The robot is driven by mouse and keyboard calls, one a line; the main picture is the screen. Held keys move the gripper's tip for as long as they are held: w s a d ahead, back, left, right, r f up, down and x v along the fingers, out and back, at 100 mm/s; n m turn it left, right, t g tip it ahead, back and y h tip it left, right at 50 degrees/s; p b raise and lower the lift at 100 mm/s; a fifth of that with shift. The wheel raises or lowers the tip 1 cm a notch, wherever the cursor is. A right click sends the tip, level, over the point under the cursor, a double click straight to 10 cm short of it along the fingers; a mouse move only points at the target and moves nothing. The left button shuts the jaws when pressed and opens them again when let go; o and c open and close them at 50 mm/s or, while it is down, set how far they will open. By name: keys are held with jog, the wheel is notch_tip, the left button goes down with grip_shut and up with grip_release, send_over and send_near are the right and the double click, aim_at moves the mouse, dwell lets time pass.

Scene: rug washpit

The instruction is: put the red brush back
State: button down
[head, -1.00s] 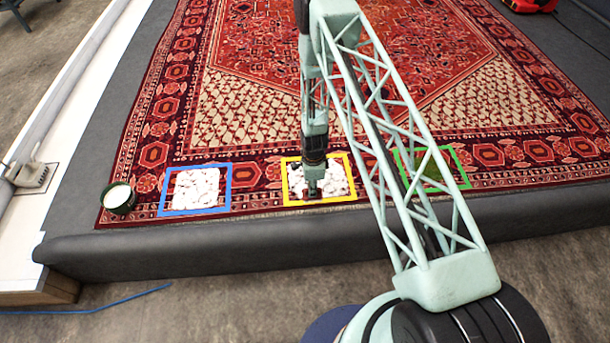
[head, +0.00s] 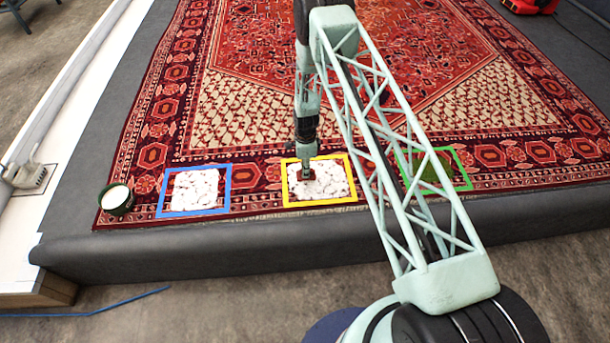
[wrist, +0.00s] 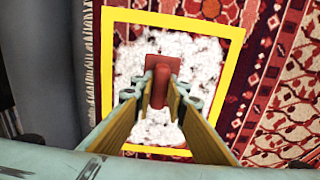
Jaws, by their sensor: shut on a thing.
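The red brush (wrist: 160,82) is in my gripper (wrist: 160,100), whose two fingers are shut on it in the wrist view. It is over the white foamy patch inside the yellow frame (wrist: 231,40). I cannot tell whether its underside touches the foam. In the head view my gripper (head: 307,174) points down into the yellow frame (head: 350,185), with a small red part of the brush at its tip. No separate holder for the brush can be made out.
A blue frame (head: 163,192) with white foam lies to the left and a green frame (head: 463,170) with a dark green patch to the right. A round dark pot (head: 117,199) with white contents stands at the rug's left corner. The patterned rug (head: 250,110) is otherwise clear.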

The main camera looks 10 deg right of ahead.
jog(key=shift+w, duration=0.1)
jog(key=shift+w, duration=0.45)
jog(key=shift+s+f+b, duration=0.1)
jog(key=shift+f+b, duration=0.45)
jog(key=shift+f, duration=1.2)
jog(key=shift+f, duration=0.15)
jog(key=c, duration=2.6)
grip_release()
jog(key=shift+o, duration=0.2)
jog(key=shift+r+p, duration=1.05)
jog(key=shift+r, duration=5.1)
